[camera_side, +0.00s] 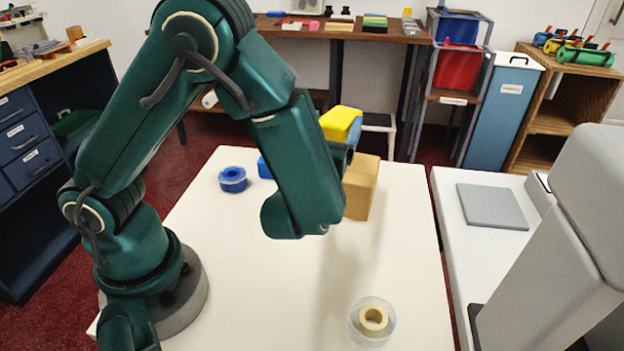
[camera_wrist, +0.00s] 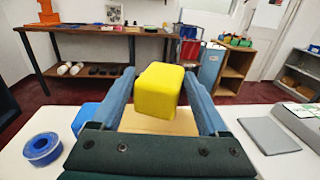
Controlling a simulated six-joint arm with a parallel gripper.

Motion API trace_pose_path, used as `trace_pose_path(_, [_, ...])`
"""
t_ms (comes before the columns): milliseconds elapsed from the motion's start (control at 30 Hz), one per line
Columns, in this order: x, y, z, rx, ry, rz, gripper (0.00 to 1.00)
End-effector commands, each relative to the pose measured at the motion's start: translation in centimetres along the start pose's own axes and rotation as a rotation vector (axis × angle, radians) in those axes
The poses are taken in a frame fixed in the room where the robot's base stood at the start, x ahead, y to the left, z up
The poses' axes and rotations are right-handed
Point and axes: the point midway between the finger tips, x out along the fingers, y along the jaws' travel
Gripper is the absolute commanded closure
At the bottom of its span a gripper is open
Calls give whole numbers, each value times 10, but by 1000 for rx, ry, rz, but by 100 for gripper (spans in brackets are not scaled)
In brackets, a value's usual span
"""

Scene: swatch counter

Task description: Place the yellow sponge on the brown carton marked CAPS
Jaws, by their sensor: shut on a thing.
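The yellow sponge (camera_side: 336,122) is held between the blue fingers of my gripper (camera_wrist: 158,75). In the wrist view the sponge (camera_wrist: 157,92) fills the gap between the fingers, which are shut on it. The brown carton (camera_side: 361,186) stands on the white table, partly hidden behind my arm. The sponge is up at or above the level of the carton's top; I cannot tell if they touch. In the wrist view a strip of the carton (camera_wrist: 150,123) shows below the sponge. No CAPS marking is readable.
A blue tape roll (camera_side: 233,179) and a partly hidden blue object (camera_side: 264,168) lie left of the carton. A cream ring in a clear round dish (camera_side: 373,322) is at the table's front right. A grey plate (camera_side: 492,206) lies on the right-hand counter. The table's right middle is clear.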

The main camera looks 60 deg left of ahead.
Motion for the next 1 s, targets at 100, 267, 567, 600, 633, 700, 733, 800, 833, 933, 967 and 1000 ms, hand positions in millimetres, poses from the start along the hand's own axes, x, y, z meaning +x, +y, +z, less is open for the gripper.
trace_pose_path(100, [0, 0, -8, 2, -1, 1, 84])
trace_pose_path(267, [0, 0, -20, 3, -1, 1, 84])
trace_pose_path(567, [0, 1, -47, 0, -2, 1, 84])
trace_pose_path(600, [0, 1, -48, -1, -2, 1, 84])
trace_pose_path(633, [0, 1, -48, -1, -2, 1, 84])
trace_pose_path(700, [0, 1, -48, -2, -3, 1, 84])
trace_pose_path(733, [0, 1, -48, -2, -3, 1, 84])
trace_pose_path(800, [0, 1, -48, -2, -2, 1, 84])
trace_pose_path(833, [0, 1, -48, -2, -2, 1, 84])
trace_pose_path(933, [0, 1, -50, -1, -2, 1, 84])
trace_pose_path(967, [0, 1, -51, 0, -2, 1, 84])
trace_pose_path(1000, [0, 1, -52, -1, -2, 1, 19])
